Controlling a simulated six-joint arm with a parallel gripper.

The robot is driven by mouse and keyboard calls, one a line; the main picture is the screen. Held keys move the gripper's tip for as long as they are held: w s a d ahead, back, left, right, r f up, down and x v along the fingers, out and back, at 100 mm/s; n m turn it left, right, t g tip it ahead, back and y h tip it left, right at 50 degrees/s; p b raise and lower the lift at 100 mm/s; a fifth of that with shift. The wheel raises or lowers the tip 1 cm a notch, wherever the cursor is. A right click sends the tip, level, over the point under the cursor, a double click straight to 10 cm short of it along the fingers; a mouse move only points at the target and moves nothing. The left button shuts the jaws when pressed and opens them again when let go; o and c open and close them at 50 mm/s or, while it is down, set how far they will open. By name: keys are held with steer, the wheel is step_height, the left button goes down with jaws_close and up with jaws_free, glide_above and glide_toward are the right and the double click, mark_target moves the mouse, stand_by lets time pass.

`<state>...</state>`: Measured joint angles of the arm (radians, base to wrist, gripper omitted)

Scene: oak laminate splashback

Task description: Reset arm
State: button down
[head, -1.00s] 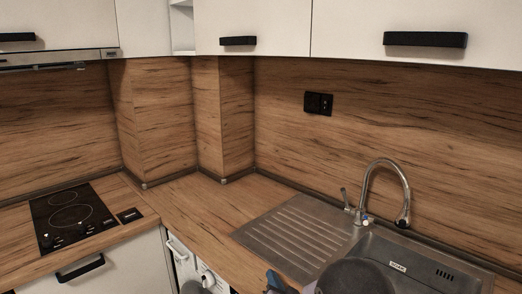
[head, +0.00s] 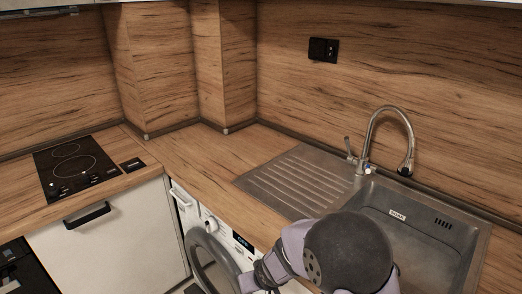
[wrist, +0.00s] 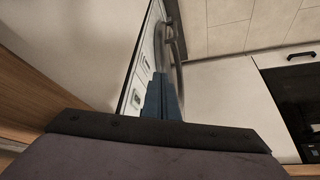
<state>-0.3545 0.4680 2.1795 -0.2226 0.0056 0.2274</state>
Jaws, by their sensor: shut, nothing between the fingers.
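My arm (head: 345,252) rises in front of the sink at the bottom of the head view, with its wrist bent down to the left by the washing machine (head: 242,262). My gripper (wrist: 162,80) shows in the wrist view as two blue fingers pressed together. It is shut and empty. The washing machine's round grey door (head: 212,264) appears swung out from the white front, left of my wrist in the head view. In the wrist view the door (wrist: 176,45) shows beyond the fingertips; I cannot tell whether they touch it.
The steel sink (head: 440,262) with its tap (head: 388,112) lies right of the arm. A black hob (head: 75,167) is set in the left counter. A white cabinet (head: 105,238) and a black oven (head: 20,275) stand below it. The wooden counter (head: 200,158) between is bare.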

steer(key=s+d+r+m+g+h+p, duration=0.1)
steer(key=s+d+r+m+g+p, duration=0.1)
steer(key=s+d+r, duration=0.4)
steer(key=s+d+r+m+g+h+p, duration=0.1)
steer(key=s+d+r+m+g+p, duration=0.1)
steer(key=s+d+r, duration=0.4)
steer(key=s+d+g+p, duration=0.1)
steer(key=s+d, duration=0.3)
steer(key=s, duration=0.5)
steer(key=shift+r+p, duration=0.2)
steer(key=shift+p, duration=0.1)
